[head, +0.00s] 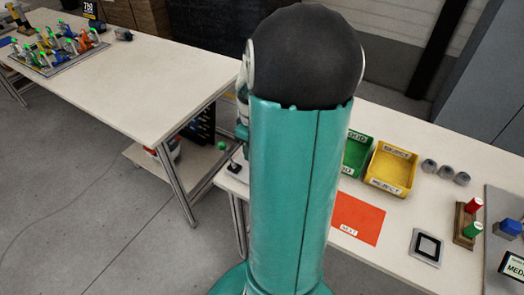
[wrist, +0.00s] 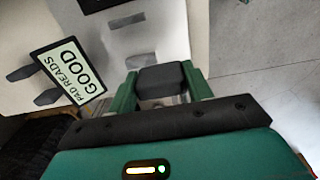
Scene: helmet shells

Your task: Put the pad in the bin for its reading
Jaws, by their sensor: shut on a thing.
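In the wrist view my gripper (wrist: 160,88) is shut on a dark grey block-like pad (wrist: 160,79), held between its two green fingers. A display sign (wrist: 68,72) at the left of that view reads "PAD READS GOOD". In the head view a green bin (head: 354,160) stands on the right-hand table, partly hidden behind my arm; its label is only partly legible. A yellow bin (head: 393,166) beside it is labelled "REJECT" and looks empty. The pad cannot be made out in the head view, where my arm fills the middle.
On the right-hand table (head: 340,263) lie an orange "NEXT" sheet (head: 357,218), a black-framed square (head: 427,246), three grey knobs (head: 445,172) and a stand with red and green cylinders (head: 468,222). A second table (head: 130,75) at left holds a tray of coloured parts (head: 60,50).

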